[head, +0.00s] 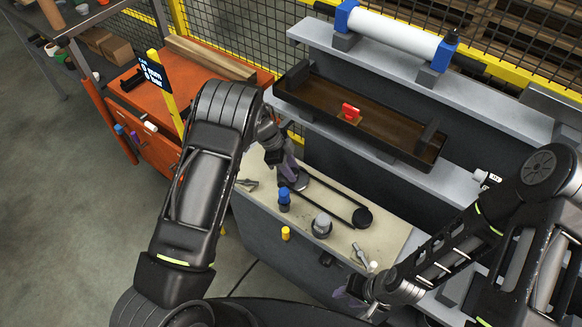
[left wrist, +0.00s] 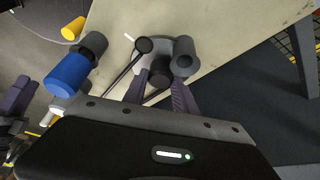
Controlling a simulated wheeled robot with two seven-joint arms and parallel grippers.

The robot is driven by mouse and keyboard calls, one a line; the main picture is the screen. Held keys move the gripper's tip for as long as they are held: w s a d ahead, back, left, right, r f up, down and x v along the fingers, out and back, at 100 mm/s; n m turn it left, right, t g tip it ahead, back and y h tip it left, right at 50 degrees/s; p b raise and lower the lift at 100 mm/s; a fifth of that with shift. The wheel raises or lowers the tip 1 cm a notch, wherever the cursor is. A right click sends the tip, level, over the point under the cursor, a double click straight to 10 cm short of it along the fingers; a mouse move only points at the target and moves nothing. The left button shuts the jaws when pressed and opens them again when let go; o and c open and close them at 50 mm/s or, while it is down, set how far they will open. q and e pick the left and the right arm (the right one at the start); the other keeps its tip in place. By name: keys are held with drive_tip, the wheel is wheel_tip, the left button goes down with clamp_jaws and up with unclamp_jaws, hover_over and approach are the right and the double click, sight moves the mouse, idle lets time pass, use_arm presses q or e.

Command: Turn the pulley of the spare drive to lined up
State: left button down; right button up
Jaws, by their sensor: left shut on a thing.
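The spare drive on the pale bench has a black belt (head: 335,197) running to a small dark pulley (head: 363,217). At the belt's other end my left gripper (head: 288,178) reaches down over a greyish disc, which it partly hides. In the left wrist view, my left gripper (left wrist: 158,92) is shut on a dark round part (left wrist: 160,71), seemingly the pulley. A grey disc bearing a grey cylinder (left wrist: 184,58) lies just beyond the fingers. Any alignment marks cannot be made out. My right gripper (head: 358,299) hangs by the bench front, apart from the drive; its opening is unclear.
A blue-capped part (head: 284,197), a grey knob (head: 322,223) and a yellow part (head: 286,233) stand near the belt. A dark tray (head: 390,146) with a red item (head: 350,111) sits on the ledge behind. A yellow post with a sign (head: 153,71) rises at left.

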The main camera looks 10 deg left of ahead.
use_arm(q)
drive_tip(key=m+g, duration=0.1)
drive_tip(key=m, duration=0.1)
drive_tip(key=shift+w+m, duration=0.1)
drive_tip(key=shift+m, duration=0.3)
drive_tip(key=m+g+b, duration=0.1)
drive_tip(key=m, duration=0.1)
drive_tip(key=m+b, duration=0.1)
drive_tip(key=m, duration=0.1)
drive_tip(key=shift+w+d+f+m+g+y+b, duration=0.1)
drive_tip(key=shift+w+f+m+g+y+b, duration=0.05)
drive_tip(key=shift+m+g+y+b, duration=0.2)
drive_tip(key=shift+m+g, duration=0.35)
drive_tip(key=shift+m, duration=0.5)
drive_tip(key=shift+r+m+g+y+p, duration=0.35)
drive_tip(key=shift+m+p, duration=0.3)
drive_tip(key=shift+m, duration=0.55)
drive_tip(key=shift+w+d+f+m+y+p, duration=0.1)
drive_tip(key=shift+m+y+p, duration=0.2)
drive_tip(key=shift+m+p, duration=0.6)
drive_tip(key=c, duration=1)
unclamp_jaws()
